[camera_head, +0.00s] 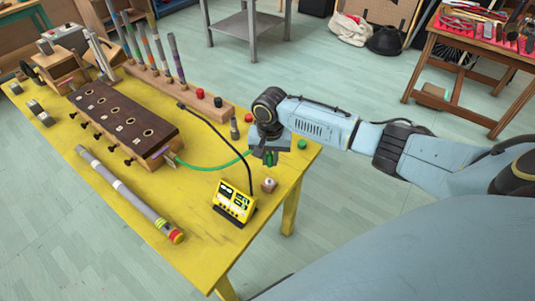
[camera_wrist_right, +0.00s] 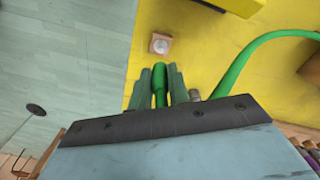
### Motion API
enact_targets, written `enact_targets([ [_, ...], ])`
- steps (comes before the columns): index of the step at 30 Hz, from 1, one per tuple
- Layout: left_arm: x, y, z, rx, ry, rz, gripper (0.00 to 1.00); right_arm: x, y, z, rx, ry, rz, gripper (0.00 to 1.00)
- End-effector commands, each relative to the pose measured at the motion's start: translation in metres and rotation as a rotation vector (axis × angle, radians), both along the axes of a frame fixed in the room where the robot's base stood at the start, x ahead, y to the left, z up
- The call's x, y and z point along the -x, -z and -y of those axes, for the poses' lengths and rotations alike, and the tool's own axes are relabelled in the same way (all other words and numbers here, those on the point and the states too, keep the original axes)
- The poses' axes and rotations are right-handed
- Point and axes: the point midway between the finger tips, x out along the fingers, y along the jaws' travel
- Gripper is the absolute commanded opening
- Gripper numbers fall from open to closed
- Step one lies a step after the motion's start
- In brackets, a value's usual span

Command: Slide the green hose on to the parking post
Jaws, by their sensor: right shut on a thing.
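The green hose (camera_head: 212,166) runs from the front end of a dark-topped wooden box (camera_head: 125,120) across the yellow table to my right gripper (camera_head: 268,158). In the right wrist view, my right gripper (camera_wrist_right: 160,84) is shut on the hose's end (camera_wrist_right: 160,80), and the rest of the hose (camera_wrist_right: 240,62) arcs away to the right. A small wooden block with a pale round top (camera_head: 268,185), which looks like the parking post, stands near the table's right edge. In the wrist view this block (camera_wrist_right: 160,44) is just beyond the fingertips, apart from the hose. My left gripper is not in view.
A yellow meter (camera_head: 234,202) with a black cable stands left of the block. A banded grey tube (camera_head: 130,193) lies along the table's front. A wooden rack (camera_head: 180,90) of upright sticks is at the back. A green knob (camera_head: 302,144) sits near the right edge.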

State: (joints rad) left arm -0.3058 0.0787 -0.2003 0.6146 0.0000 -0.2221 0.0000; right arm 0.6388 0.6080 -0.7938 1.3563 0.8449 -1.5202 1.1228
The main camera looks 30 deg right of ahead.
Motion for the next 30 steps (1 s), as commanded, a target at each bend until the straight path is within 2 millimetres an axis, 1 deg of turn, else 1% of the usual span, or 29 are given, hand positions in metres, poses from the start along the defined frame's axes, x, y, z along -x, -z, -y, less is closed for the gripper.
enact_targets([
  [1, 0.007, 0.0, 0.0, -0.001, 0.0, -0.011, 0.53, 0.0, 0.0, 0.0, 0.0, 0.0, 0.0, 0.0],
  [4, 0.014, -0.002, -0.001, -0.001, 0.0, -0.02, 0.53, 0.0, -0.001, 0.0, 0.0, 0.0, 0.0, 0.0],
  [7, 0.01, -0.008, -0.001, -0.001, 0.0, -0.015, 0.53, 0.001, -0.002, -0.001, -0.001, 0.0, -0.002, 0.0],
  [10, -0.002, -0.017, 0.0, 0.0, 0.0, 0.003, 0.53, 0.002, -0.003, -0.002, 0.0, 0.001, -0.002, 0.0],
  [12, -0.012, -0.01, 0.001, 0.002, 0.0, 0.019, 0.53, 0.002, 0.008, -0.002, 0.0, 0.001, -0.001, 0.0],
  [15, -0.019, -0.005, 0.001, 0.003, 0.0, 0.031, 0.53, 0.002, 0.02, -0.002, 0.0, 0.0, -0.002, 0.0],
  [24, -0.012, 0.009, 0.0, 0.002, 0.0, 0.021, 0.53, 0.001, 0.047, -0.002, 0.0, 0.0, -0.001, 0.0],
  [30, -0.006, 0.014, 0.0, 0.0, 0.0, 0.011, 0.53, 0.001, 0.056, -0.001, -0.001, 0.0, -0.001, 0.0],
])
